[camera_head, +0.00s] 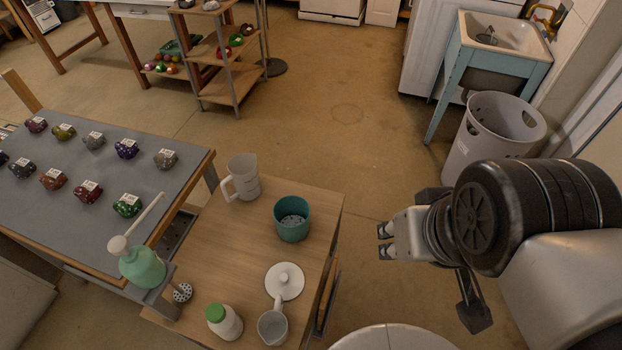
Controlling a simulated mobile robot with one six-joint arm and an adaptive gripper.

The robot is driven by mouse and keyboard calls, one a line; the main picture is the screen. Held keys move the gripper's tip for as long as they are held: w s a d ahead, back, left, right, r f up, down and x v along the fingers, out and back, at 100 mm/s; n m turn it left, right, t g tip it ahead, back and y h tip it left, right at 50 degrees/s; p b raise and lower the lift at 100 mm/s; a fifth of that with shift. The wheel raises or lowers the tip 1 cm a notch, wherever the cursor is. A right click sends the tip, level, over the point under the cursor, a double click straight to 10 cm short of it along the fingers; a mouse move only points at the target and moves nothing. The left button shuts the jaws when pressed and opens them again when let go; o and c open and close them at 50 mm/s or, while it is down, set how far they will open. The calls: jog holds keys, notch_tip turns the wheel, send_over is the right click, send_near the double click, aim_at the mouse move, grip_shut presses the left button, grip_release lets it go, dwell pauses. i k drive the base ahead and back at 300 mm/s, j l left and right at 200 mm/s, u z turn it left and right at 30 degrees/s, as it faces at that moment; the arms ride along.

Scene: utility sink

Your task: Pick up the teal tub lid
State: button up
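A teal tub (292,232) stands upright on the small wooden table. It looks open at the top, with a pale dotted surface inside. A round white lid (290,290) with a centre knob lies on the same table, just in front of the tub and apart from it. No teal-coloured lid shows; the white one is the only loose lid in view. My gripper (386,240) is right of the tub, past the table's right edge, and points left. Its two fingertips are apart with nothing between them.
On the wooden table (215,262), a grey jug (242,180) stands behind, and a small handled pot (272,328) and green-capped bottle (224,322) stand in front. A green pump bottle (142,267) is at left. A bin (485,135) stands at right. Floor beyond the table is clear.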

aim_at(284, 279)
jog(key=l+u, duration=0.1)
jog(key=u, duration=1.55)
